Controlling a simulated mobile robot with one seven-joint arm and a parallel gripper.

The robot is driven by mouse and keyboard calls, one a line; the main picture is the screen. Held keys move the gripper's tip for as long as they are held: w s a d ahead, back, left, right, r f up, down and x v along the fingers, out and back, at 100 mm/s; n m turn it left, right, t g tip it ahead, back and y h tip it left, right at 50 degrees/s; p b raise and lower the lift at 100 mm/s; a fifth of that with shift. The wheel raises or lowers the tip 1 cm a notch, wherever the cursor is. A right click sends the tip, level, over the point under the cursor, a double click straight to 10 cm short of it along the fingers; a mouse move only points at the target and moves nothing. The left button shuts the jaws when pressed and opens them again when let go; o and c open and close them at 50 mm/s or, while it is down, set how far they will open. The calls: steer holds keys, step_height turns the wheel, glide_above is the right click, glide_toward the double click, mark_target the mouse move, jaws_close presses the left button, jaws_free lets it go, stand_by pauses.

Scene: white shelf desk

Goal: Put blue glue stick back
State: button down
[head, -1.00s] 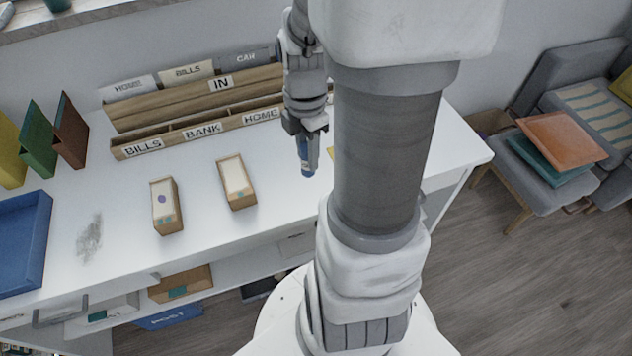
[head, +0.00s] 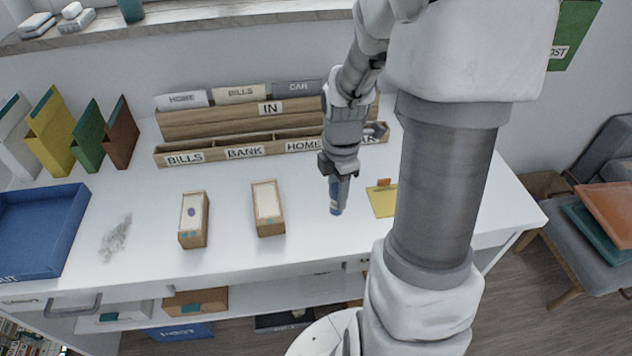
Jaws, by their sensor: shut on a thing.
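My gripper (head: 339,178) points down over the white desk (head: 300,218), in front of the wooden sorter. It is shut on the blue glue stick (head: 336,208), which hangs below the fingers, nearly upright. The upper part of the stick is hidden by the fingers. I cannot tell whether its lower end touches the desk. The wooden sorter (head: 222,152) has compartments labelled BILLS, BANK, HOME and one partly hidden label at the right. A dark grey object (head: 376,130) shows at its right end, partly hidden by my arm.
Two small boxes (head: 193,220) (head: 268,208) stand left of the gripper. A yellow card (head: 382,201) lies to its right, partly behind my arm. A blue tray (head: 45,225) and several upright folders (head: 88,135) are at the left. The desk's front middle is clear.

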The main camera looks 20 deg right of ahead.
steer(key=shift+w+a+f+b, duration=0.1)
steer(key=shift+w+f+b, duration=0.15)
steer(key=shift+f, duration=0.6)
steer(key=shift+w+a+f+b, duration=0.15)
steer(key=shift+w+f, duration=0.25)
steer(key=shift+f, duration=0.45)
steer(key=shift+w+a+f+b, duration=0.1)
steer(key=shift+w+f+b, duration=0.2)
steer(key=shift+f, duration=0.55)
steer(key=shift+f, duration=0.2)
steer(key=c, duration=0.6)
jaws_free()
steer(key=shift+o, duration=0.2)
steer(key=shift+r, duration=0.15)
step_height(320, 180, up, 12)
steer(key=p, duration=0.3)
